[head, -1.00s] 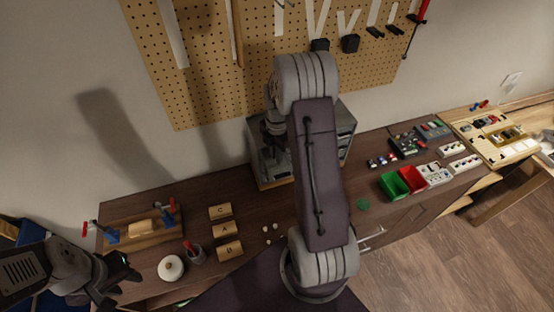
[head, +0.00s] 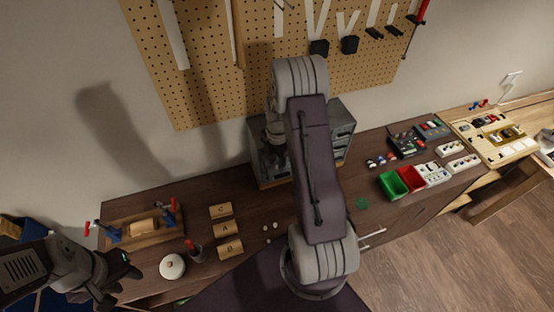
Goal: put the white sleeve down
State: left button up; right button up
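I cannot make out the white sleeve in the head view. My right arm reaches across the middle to the grey metal drawer cabinet (head: 342,130) at the back of the bench. Its wrist and gripper (head: 277,150) are in front of the cabinet's left part, mostly hidden by the arm, so I cannot see the fingertips or anything between them. My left gripper (head: 124,284) is at the lower left, by the bench's front left corner. Its dark fingers look spread, with nothing seen between them.
The dark wooden bench (head: 185,225) carries a clamped wooden block (head: 143,227), lettered blocks (head: 222,230), a round white pot (head: 172,267), a cup (head: 195,251) and small white pieces (head: 270,227). Green (head: 393,185) and red (head: 411,178) bins stand right. A pegboard (head: 225,75) hangs behind.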

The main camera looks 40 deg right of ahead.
notch_tip(320, 180, up, 12)
jog(key=b, duration=0.2)
jog(key=s+a+f+m, duration=0.2)
jog(key=s+a+m, duration=0.4)
jog(key=a+m, duration=0.2)
jog(key=s+a+f+m+t, duration=0.1)
jog(key=s+a+f+m, duration=0.1)
jog(key=s+a+m, duration=0.4)
jog(key=a+m, duration=0.2)
jog(key=m, duration=0.3)
jog(key=shift+a+f, duration=0.35)
